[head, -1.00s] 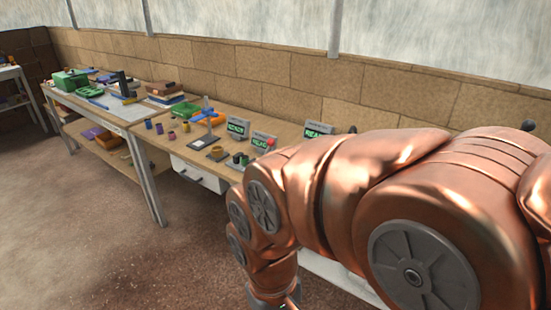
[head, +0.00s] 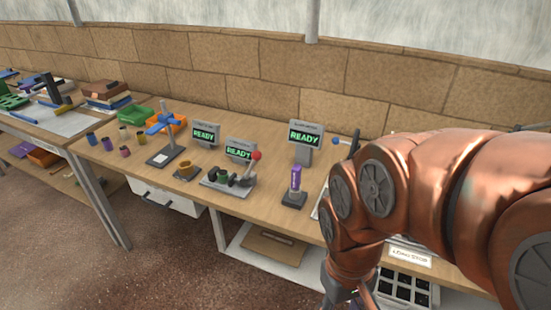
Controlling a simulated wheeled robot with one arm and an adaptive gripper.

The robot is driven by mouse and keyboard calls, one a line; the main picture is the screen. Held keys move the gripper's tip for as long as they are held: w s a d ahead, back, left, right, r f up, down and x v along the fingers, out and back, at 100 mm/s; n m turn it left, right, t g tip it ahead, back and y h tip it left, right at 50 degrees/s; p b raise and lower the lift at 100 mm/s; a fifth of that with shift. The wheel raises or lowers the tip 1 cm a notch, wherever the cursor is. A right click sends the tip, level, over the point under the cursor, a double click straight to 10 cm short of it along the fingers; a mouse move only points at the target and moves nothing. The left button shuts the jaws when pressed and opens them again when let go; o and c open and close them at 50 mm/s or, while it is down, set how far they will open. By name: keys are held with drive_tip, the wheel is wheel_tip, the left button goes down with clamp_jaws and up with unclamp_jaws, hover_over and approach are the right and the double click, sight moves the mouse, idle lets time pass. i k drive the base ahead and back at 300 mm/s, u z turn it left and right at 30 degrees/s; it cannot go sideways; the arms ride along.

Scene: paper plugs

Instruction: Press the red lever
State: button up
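A lever with a red ball knob (head: 256,156) stands on a small grey device with dark green cylinders (head: 230,179), on the wooden bench. A small screen (head: 239,150) behind it reads READY in green. My copper-coloured arm fills the right side of the head view and bends down to the bottom edge, well right of the lever. My gripper is beyond the bottom edge, so its fingers do not show. Nothing of mine touches the lever.
Two more READY screens (head: 206,135) and (head: 305,138) stand on the bench (head: 330,155). A purple cylinder (head: 295,178) stands right of the lever. A white drawer (head: 165,200) hangs below. Brown floor lies in front.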

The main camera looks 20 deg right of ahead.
sight(256, 156)
drive_tip(key=z, duration=0.05)
drive_tip(key=i, duration=0.75)
drive_tip(key=z, duration=0.05)
drive_tip(key=k, duration=0.75)
drive_tip(key=u, duration=0.7)
drive_tip(key=i, duration=0.5)
drive_tip(key=u, duration=0.05)
